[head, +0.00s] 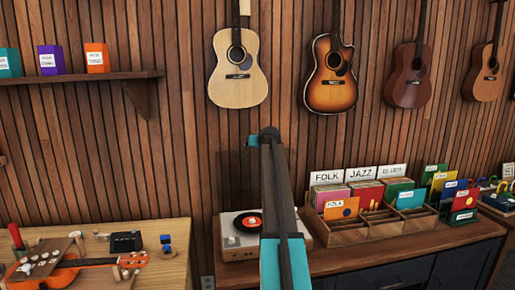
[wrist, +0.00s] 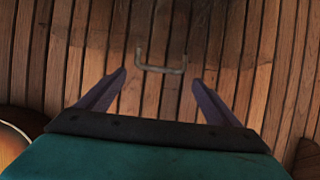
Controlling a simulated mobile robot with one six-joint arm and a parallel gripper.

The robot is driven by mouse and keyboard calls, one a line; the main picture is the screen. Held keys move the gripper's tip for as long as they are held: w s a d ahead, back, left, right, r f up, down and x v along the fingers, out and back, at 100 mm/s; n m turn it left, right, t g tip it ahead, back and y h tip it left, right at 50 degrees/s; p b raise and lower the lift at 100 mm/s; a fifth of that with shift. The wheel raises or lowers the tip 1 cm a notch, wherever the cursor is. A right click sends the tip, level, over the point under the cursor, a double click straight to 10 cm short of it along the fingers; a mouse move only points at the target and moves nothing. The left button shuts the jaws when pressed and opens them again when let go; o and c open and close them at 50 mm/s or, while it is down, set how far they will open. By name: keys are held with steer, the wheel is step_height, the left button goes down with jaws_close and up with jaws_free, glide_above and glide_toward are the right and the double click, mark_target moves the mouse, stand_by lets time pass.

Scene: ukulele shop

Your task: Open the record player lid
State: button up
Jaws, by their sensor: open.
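The record player (head: 231,246) has a pale base and a black record with an orange label, and sits on the wooden counter left of the record bins. Its tinted see-through lid (head: 232,178) appears raised, standing upright behind the base against the slatted wall. My arm covers the right part of the player and lid. In the wrist view my gripper (wrist: 158,77) is open and empty, its two fingers spread apart. A grey U-shaped handle (wrist: 161,68) shows just beyond and between the fingertips, apart from them. A darker band above the handle looks like the see-through lid (wrist: 150,30).
Wooden record bins (head: 375,229) stand right of the player on the counter (head: 420,240). A workbench (head: 165,265) with an orange ukulele (head: 65,274) is at left. Guitars (head: 239,85) hang on the wall above, and a shelf (head: 80,77) juts out at upper left.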

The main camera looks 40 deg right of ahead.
steer(key=b+v, duration=0.2)
steer(key=v, duration=0.8)
steer(key=shift+a, duration=0.15)
steer(key=shift+s+r, duration=0.1)
steer(key=shift+s, duration=0.05)
